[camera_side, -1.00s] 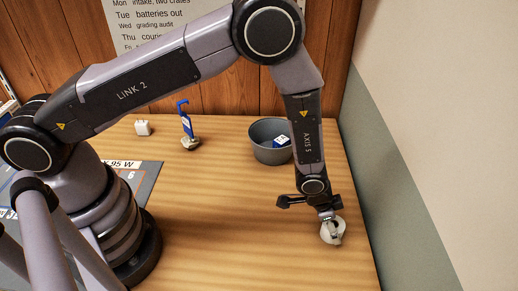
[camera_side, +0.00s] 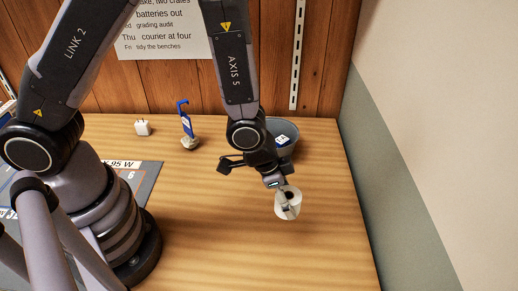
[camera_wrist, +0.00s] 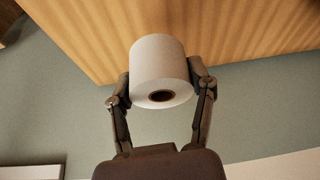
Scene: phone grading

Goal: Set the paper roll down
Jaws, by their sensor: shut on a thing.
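The paper roll (camera_side: 291,207) is white with a dark core hole. My gripper (camera_side: 281,190) is shut on it and holds it out over the right part of the wooden table (camera_side: 225,245), apparently above the surface. In the wrist view the roll (camera_wrist: 160,62) sits between the two fingers of my gripper (camera_wrist: 160,88), its core end facing the camera. In the side view part of the roll is hidden by the fingers.
A grey bowl (camera_side: 286,148) with a blue-and-white item (camera_side: 282,140) stands behind my gripper. The table's front middle and right are clear.

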